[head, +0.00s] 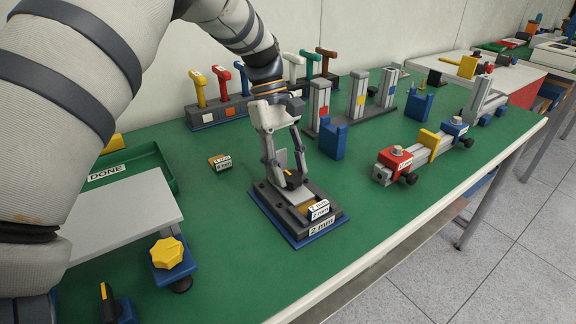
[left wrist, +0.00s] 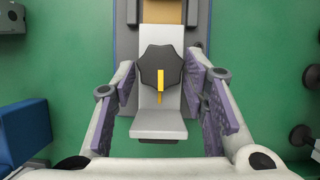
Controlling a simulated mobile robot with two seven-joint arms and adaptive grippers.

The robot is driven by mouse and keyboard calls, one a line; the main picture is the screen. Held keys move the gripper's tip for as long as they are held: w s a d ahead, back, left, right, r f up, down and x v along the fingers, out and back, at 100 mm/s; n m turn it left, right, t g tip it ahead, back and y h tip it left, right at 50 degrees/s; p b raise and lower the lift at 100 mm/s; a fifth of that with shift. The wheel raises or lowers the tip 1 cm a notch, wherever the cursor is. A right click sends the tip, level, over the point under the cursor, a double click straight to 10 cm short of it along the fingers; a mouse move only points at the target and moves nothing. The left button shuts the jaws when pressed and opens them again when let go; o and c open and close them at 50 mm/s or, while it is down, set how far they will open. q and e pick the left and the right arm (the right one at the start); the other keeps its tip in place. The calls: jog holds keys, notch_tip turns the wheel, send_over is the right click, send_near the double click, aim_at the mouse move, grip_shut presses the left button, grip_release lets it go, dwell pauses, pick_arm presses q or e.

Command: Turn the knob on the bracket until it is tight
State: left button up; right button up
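The bracket (head: 280,160) is a light grey angled plate on a dark block with "2 mm" labels, standing on a blue-edged base. It also shows in the left wrist view (left wrist: 158,124). Its knob (left wrist: 158,66) is black and lobed, with a yellow pointer line; the head view shows it low between my fingers (head: 293,179). My left gripper (head: 286,168) is open above the base, pointing down. In the left wrist view its purple-padded fingers (left wrist: 160,90) stand either side of the knob with gaps. My right gripper is out of view.
A blue block (head: 332,140) stands close right of the gripper. A rail with red and blue clamps (head: 430,145) lies farther right. Colored-handled tools (head: 223,80) stand in a rack behind. A green "DONE" tray (head: 140,165) and yellow-knobbed fixture (head: 167,252) are left. The front right green table is clear.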

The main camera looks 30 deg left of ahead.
pick_arm(q)
jog(key=v, duration=1.2)
